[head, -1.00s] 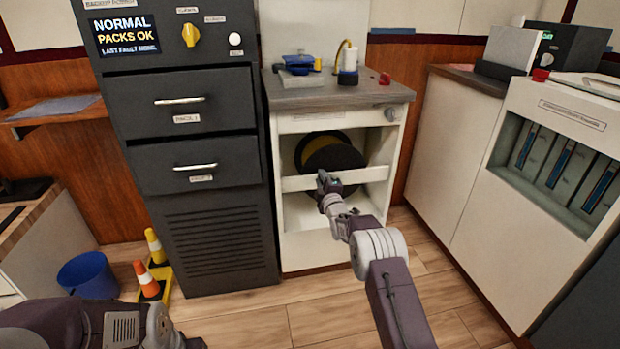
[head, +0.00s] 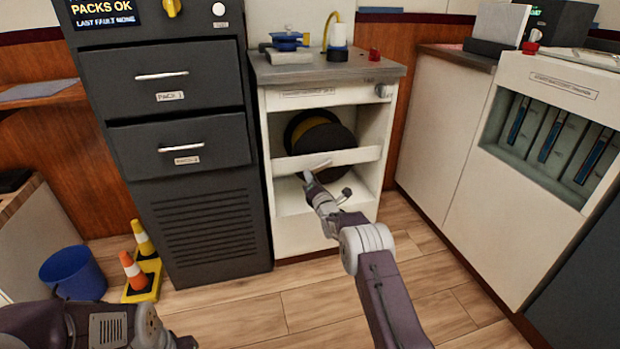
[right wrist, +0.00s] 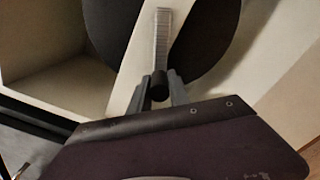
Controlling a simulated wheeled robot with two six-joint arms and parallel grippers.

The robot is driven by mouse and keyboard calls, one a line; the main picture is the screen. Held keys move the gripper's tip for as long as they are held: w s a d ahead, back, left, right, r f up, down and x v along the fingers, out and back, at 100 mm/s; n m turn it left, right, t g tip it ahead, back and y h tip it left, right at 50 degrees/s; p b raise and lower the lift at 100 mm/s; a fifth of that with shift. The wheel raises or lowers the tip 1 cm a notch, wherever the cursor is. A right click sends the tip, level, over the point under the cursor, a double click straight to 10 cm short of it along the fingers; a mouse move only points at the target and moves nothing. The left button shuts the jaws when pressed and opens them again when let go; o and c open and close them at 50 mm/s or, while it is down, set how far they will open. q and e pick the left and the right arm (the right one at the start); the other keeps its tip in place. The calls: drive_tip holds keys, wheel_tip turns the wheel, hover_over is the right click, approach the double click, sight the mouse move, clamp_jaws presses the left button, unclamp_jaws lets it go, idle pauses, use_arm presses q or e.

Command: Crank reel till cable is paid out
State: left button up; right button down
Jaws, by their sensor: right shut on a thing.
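The reel (head: 342,142) sits in the upper opening of the white cabinet, with a dark round flange in front and some yellow behind it. Its crank (head: 318,165) is a pale bar reaching down and left across the cabinet's cross rail. In the right wrist view the crank's ribbed grey arm (right wrist: 162,40) ends at a dark knob. My right gripper (head: 307,178) is shut on this crank knob (right wrist: 159,86), with a finger on each side, below the reel's centre. My left arm shows at the bottom left, but its gripper is out of view. I cannot tell how much cable is on the reel.
The cabinet's white cross rail (head: 360,155) runs in front of the reel. A dark drawer cabinet (head: 205,215) stands close on the left. A blue bucket (head: 72,273) and small cones (head: 133,270) stand on the floor at left. The floor in front is clear.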

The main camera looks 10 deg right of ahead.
drive_tip(key=shift+d+f+n+b, duration=0.35)
drive_tip(key=shift+d+n, duration=0.05)
drive_tip(key=shift+n, duration=0.5)
drive_tip(key=shift+d+f+n+b, duration=0.3)
drive_tip(key=shift+d+n+b, duration=0.1)
drive_tip(key=shift+n, duration=0.5)
drive_tip(key=c, duration=1.3)
unclamp_jaws()
drive_tip(key=shift+w+a, duration=0.1)
drive_tip(key=shift+o, duration=0.2)
drive_tip(key=shift+f, duration=0.15)
drive_tip(key=s+b, duration=0.6)
drive_tip(key=s, duration=0.3)
